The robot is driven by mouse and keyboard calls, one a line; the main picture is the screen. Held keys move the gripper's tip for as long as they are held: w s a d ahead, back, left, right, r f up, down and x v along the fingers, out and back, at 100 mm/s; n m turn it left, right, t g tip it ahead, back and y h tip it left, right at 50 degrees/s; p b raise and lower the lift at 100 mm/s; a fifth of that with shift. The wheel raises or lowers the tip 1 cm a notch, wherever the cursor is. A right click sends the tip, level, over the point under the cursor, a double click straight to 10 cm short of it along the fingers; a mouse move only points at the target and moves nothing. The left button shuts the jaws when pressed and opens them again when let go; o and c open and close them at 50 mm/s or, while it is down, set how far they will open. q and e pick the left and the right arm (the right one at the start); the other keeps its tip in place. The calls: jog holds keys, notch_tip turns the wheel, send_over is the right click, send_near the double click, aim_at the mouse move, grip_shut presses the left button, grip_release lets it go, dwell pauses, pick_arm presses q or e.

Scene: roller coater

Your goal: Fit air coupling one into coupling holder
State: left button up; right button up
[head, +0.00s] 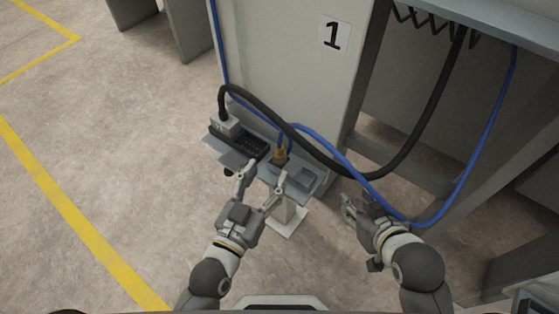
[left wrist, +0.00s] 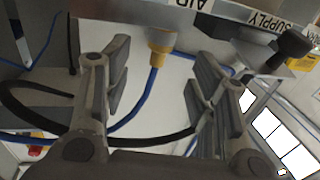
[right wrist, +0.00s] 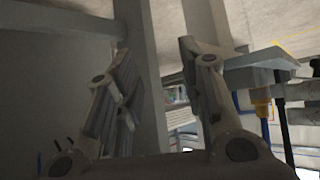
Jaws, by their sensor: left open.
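A brass-yellow air coupling (head: 280,155) on a blue hose stands upright at the grey shelf-like holder (head: 318,183) at the station's foot. In the left wrist view the coupling (left wrist: 160,42) meets the plate edge between my open fingers, apart from both. The right wrist view shows it too (right wrist: 262,98), against the plate (right wrist: 262,64); how deep it sits is hidden. My left gripper (head: 262,189) is open and empty, just in front of the coupling. My right gripper (head: 356,204) is open and empty, to the right of the holder.
A grey connector block (head: 225,126) sits on a black socket strip (head: 248,146) left of the coupling. Floor on the left is clear.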

aim_at(276, 159)
pick_arm(q)
jog(key=shift+x, duration=1.45)
jog(key=b+x, duration=0.1)
jog(key=x, duration=0.3)
jog(key=shift+f, duration=0.1)
jog(key=shift+w+d, duration=0.15)
jog(key=shift+w, duration=0.2)
jog(key=c, duration=1.1)
grip_shut()
pick_arm(e)
jog(key=w+a+r+t+y, duration=0.1)
jog(key=w+a+r+t, duration=0.1)
jog(key=w+r+t, duration=0.2)
jog(key=shift+w+r, duration=0.25)
jog(key=shift+r, duration=0.65)
jog(key=shift+f, duration=0.1)
